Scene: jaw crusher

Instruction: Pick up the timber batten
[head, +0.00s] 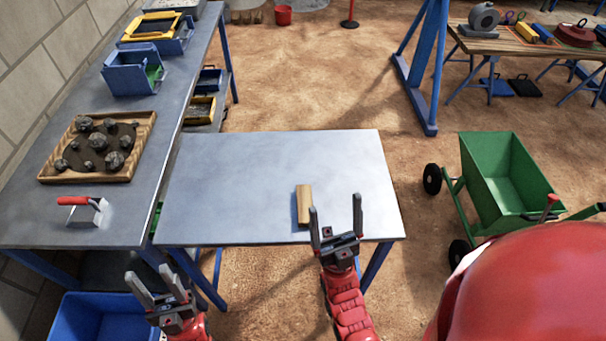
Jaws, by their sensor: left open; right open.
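The timber batten (303,204) is a short light-brown wooden block. It lies on the grey metal table (240,180) near its front edge, right of the middle. My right gripper (336,215) is open and empty, just right of and in front of the batten; its left finger shows close beside the batten's near end. I cannot tell whether they touch. My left gripper (154,288) is open and empty, low at the left, in front of the table's left corner and away from the batten.
A long bench (120,185) along the left wall holds a wooden tray (145,160) of rocks, a red-handled trowel (84,208) and blue bins (130,72). A blue crate (80,318) is at lower left. A green wheelbarrow (490,185) stands right. Most of the grey table is clear.

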